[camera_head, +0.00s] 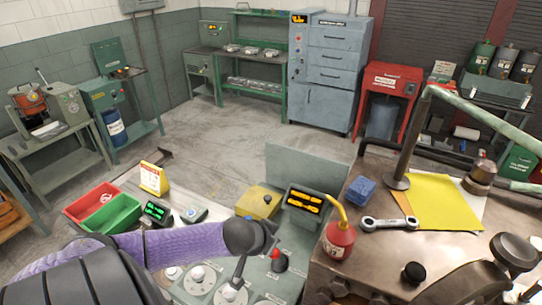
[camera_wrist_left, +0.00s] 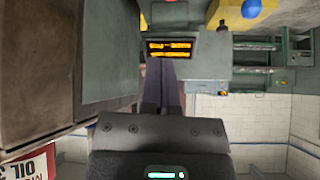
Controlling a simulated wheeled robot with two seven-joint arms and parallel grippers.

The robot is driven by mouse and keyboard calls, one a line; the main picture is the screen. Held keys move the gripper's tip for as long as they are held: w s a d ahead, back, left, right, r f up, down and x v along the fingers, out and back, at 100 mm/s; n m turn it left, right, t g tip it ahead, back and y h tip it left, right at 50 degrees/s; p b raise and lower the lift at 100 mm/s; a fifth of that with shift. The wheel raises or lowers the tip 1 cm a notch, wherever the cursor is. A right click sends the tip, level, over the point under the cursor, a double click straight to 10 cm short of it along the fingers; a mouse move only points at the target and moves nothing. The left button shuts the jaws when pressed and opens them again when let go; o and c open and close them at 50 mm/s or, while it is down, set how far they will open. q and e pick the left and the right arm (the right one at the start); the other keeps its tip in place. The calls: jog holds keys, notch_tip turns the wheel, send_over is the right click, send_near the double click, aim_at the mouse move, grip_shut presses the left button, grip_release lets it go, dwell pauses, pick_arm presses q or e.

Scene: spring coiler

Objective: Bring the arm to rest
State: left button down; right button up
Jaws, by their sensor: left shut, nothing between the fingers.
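My left arm, in a purple sleeve (camera_head: 165,248), reaches in from the lower left in the head view. My left gripper (camera_head: 268,240) is over the green control panel (camera_head: 200,258), near the red knob (camera_head: 278,258). In the left wrist view the fingers (camera_wrist_left: 162,85) are together with nothing between them, and their tips point towards the orange display (camera_wrist_left: 170,48). That display also shows in the head view (camera_head: 304,200). Contact between the gripper and the panel cannot be told. My right gripper is not in view.
Right of the panel is a metal bench (camera_head: 330,265) with a red oil can (camera_head: 340,240), a wrench (camera_head: 389,224), a blue block (camera_head: 361,190) and yellow sheet (camera_head: 440,200). Red and green bins (camera_head: 112,215) stand at left. The floor (camera_head: 220,145) behind is clear.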

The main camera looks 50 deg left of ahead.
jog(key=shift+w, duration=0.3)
